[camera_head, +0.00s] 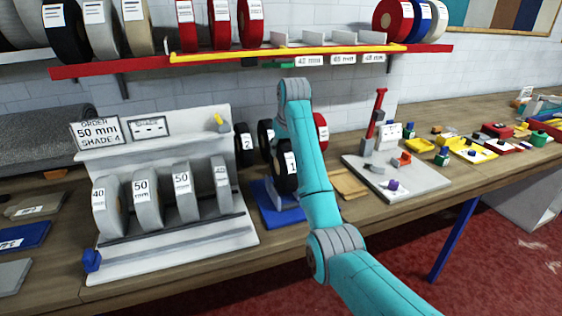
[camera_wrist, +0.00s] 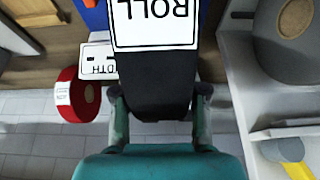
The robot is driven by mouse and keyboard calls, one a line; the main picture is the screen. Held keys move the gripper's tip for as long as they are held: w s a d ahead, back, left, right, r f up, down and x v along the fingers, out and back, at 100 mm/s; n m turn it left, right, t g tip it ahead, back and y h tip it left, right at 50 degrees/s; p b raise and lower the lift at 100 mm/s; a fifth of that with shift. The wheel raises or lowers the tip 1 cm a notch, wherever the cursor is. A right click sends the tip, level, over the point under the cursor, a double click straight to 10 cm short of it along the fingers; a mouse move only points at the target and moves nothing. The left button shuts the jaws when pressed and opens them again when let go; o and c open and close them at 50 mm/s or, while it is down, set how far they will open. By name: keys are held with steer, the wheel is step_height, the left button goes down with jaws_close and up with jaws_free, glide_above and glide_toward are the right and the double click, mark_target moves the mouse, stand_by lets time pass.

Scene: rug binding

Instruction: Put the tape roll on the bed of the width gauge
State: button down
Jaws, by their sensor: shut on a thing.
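A black tape roll (camera_wrist: 160,82) with a white label reading ROLL is between the fingers of my gripper (camera_wrist: 159,92), which is shut on it. In the head view, a black roll labelled 1 (camera_head: 285,165) shows partly behind my arm and appears to be the same one. The blue width gauge (camera_head: 272,215) lies on the bench directly below it, with a grey part on top. Blue also shows past the roll in the wrist view, beside a card reading WIDTH (camera_wrist: 97,62). I cannot tell whether the roll touches the bed. My arm hides the gripper in the head view.
A white rack (camera_head: 180,245) with several grey rolls stands left of the gauge. Behind it are a black roll labelled 2 (camera_head: 244,145) and a red roll (camera_head: 321,132). A tan board (camera_head: 348,184) and a grey tool board (camera_head: 425,182) lie right. A shelf hangs above.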

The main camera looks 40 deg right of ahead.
steer(key=shift+d+f, duration=0.1)
steer(key=shift+f, duration=1.75)
steer(key=c, duration=0.6)
jaws_free()
steer(key=shift+f, duration=0.2)
steer(key=shift+r, duration=0.1)
